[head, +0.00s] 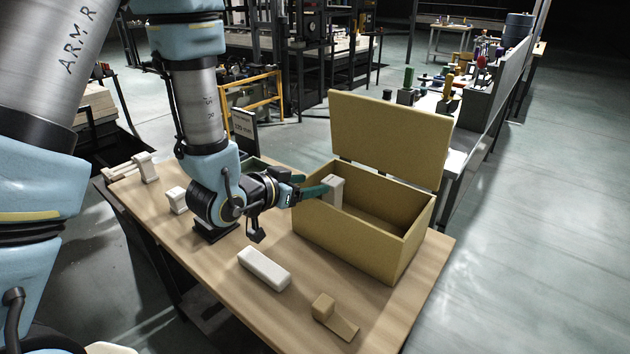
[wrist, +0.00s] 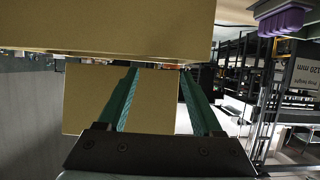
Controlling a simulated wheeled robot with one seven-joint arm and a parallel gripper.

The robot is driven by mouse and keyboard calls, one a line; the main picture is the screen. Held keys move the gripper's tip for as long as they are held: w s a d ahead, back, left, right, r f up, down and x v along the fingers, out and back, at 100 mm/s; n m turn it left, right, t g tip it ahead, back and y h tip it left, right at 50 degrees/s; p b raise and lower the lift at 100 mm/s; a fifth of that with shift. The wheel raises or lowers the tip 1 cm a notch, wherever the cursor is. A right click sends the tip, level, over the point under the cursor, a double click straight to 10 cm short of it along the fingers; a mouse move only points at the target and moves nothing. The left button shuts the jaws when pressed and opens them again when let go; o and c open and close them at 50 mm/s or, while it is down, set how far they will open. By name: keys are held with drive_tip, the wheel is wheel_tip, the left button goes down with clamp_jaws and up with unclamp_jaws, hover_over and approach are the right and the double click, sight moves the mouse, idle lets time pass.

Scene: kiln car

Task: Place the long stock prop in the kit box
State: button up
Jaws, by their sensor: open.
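The tan kit box (head: 358,249) stands on the right of the wooden table with its lid (head: 385,136) raised. A pale prop (head: 336,193) with a wider top end is at the box's left inner corner; its lower part is hidden by the box wall. It may be the long stock prop, but its full length does not show. My gripper (head: 326,187) reaches over the left rim, its green fingertips close beside this prop. Contact with the prop cannot be told.
Another pale flanged prop (head: 146,167) lies at the table's far left, with a smaller pale piece (head: 178,200) nearer my arm. A pale block (head: 264,268) and a tan block on a flat piece (head: 323,305) lie in front. A 120 mm sign (head: 244,131) stands behind.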

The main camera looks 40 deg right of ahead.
drive_tip(key=shift+p+v, duration=1.35)
drive_tip(key=shift+p, duration=1.45)
drive_tip(key=w+a+r+n+t+y, duration=0.3)
drive_tip(key=w+a+n+y, duration=0.4)
drive_tip(key=w+a, duration=0.85)
drive_tip(key=s+a+r+n+g+y, duration=0.1)
drive_tip(key=s+a+r+n+y, duration=0.1)
drive_tip(key=a, duration=0.5)
drive_tip(key=s+a+r+n+g+y, duration=0.2)
drive_tip(key=s+a, duration=0.1)
drive_tip(key=a, duration=0.5)
drive_tip(key=s+a+r+n+g+y, duration=0.1)
drive_tip(key=s+a+r+n, duration=0.1)
drive_tip(key=a, duration=0.5)
drive_tip(key=shift+s+a+r+n+g+y, duration=0.3)
drive_tip(key=shift+s+a+n+g+y, duration=0.1)
drive_tip(key=shift+s, duration=0.5)
